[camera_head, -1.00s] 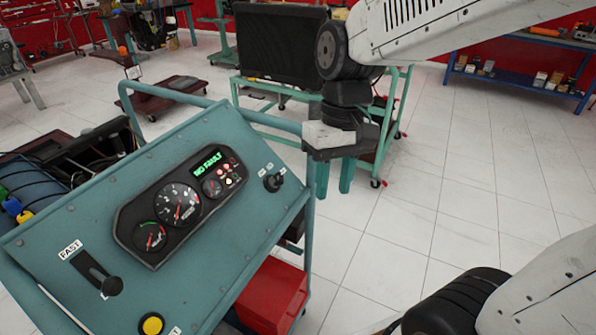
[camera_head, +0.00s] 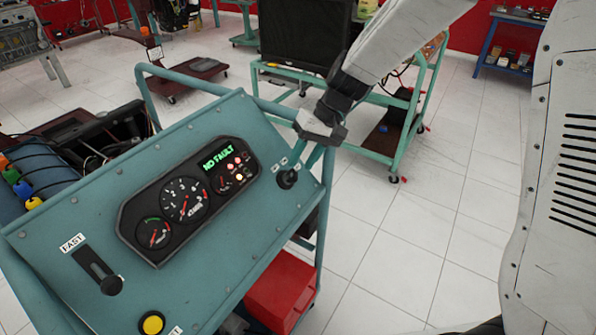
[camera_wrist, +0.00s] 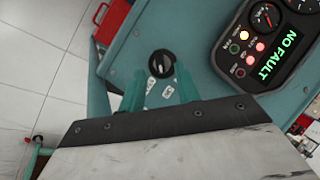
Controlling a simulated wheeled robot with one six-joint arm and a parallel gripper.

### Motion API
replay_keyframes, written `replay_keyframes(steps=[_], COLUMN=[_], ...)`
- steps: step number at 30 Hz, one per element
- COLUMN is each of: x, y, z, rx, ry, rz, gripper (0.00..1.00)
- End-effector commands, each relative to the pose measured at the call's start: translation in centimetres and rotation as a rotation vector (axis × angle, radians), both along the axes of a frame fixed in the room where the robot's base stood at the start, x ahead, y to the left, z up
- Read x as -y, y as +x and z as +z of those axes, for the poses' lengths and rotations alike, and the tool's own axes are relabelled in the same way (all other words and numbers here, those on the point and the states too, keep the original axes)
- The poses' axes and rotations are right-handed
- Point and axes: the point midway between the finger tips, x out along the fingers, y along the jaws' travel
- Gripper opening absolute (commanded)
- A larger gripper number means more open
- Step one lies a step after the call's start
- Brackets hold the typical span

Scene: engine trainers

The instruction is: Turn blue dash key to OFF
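The blue-teal dash panel (camera_head: 215,250) carries a small black key switch (camera_head: 287,179) near its right edge. Small white labels sit beside the key, too small to read. The key also shows in the wrist view (camera_wrist: 161,63) as a round dark knob; I cannot tell its setting. My gripper (camera_head: 306,163) is at the panel's upper right, close to the key. In the wrist view its two teal fingers (camera_wrist: 159,72) are apart, with the key just past and between their tips. I cannot tell whether they touch it.
The gauge cluster (camera_head: 188,200) left of the key shows a green NO FAULT and lit lamps. A FAST lever (camera_head: 97,270) and yellow button (camera_head: 152,324) are lower left. A red box (camera_head: 282,292) sits below the panel. A teal cart (camera_head: 372,152) stands behind; floor at right is clear.

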Motion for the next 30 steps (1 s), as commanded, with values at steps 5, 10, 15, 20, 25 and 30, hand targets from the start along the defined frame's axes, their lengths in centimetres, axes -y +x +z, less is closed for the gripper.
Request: replay_keyframes(steps=[5,10,15,20,25,30], x=[-1.3,-1.9,-2.1,-2.1,-2.1,-2.0], y=[-0.4,-0.6,-0.6,-0.6,-0.6,-0.6], z=[-2.6,-3.9,-4.2,-4.1,-4.1,-4.1], rx=[-0.004,-0.002,-0.001,-0.001,-0.001,0.002], ry=[-0.001,-0.001,-0.001,-0.001,-0.001,-0.003], rz=[0.001,0.0,-0.002,-0.002,-0.002,0.002], gripper=[0.33,0.33,0.33,0.27,0.0,0.0])
